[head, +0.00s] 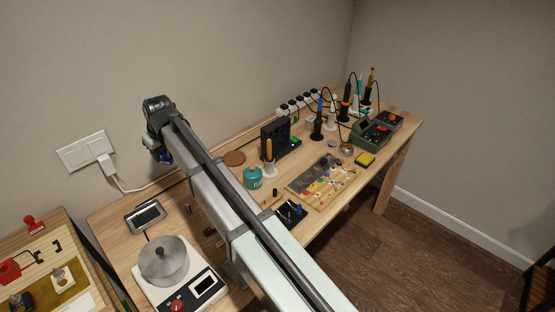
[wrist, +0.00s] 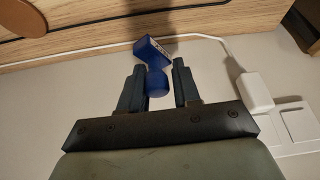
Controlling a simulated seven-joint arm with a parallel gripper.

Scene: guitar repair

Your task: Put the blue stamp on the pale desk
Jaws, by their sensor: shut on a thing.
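The blue stamp (wrist: 157,80) is between the two fingers of my gripper (wrist: 163,88) in the wrist view. Its round end is between the fingers and its block end sticks out beyond them, tilted. In the head view my gripper (head: 160,148) is high near the wall, above the back edge of the pale wooden desk (head: 105,222). Only a bit of blue shows there, as the arm hides most of the stamp. The stamp is clear of the desk.
A white cable runs from the wall socket (head: 88,152). A second table at left holds a red stamp (head: 33,225).

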